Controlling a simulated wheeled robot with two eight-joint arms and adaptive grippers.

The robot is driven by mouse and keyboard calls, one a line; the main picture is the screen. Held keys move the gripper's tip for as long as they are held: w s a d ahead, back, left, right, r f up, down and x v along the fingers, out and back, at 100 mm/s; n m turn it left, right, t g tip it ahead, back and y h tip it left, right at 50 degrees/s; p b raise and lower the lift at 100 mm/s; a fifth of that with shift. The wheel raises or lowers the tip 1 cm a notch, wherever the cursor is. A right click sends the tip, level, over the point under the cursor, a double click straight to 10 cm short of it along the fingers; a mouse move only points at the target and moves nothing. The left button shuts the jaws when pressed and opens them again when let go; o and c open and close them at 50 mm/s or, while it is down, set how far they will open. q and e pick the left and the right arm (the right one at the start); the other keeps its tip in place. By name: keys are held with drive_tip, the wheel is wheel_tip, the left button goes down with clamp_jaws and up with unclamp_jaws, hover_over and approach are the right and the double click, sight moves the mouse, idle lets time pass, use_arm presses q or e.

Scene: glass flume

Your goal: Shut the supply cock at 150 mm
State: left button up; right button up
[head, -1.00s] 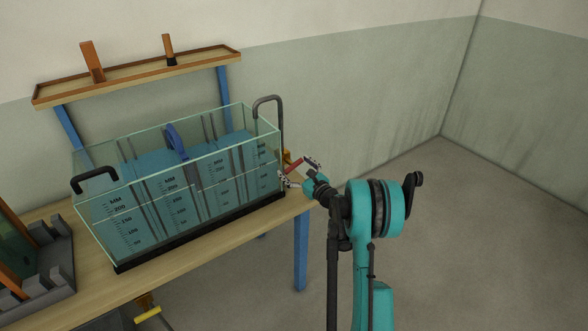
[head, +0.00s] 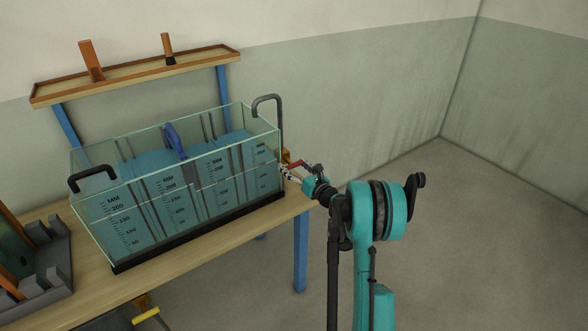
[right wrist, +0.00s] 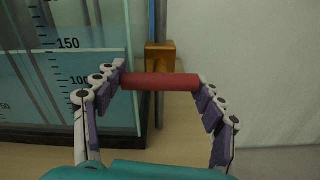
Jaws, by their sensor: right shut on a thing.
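The supply cock shows as a brass body (right wrist: 160,57) with a red lever handle (right wrist: 160,82) in the right wrist view, at the right end of the glass flume (right wrist: 138,40). The red handle also shows in the head view (head: 299,164). My right gripper (right wrist: 161,84) is shut on the red handle, one finger at each end of it. In the right wrist view the blue water (right wrist: 80,75) has its top edge near the 150 mark on the scale (right wrist: 66,44). My left gripper is out of view.
The flume stands on a wooden table (head: 190,258) with a blue paddle (head: 174,140) inside. A grey pipe (head: 281,120) hooks over its right end. A wall shelf (head: 140,76) is behind. A grey rack (head: 48,262) stands left. Floor at right is clear.

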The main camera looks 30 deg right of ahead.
drive_tip(key=o, duration=1.2)
drive_tip(key=shift+c, duration=0.2)
drive_tip(key=s, duration=1.2)
drive_tip(key=shift+d, duration=0.45)
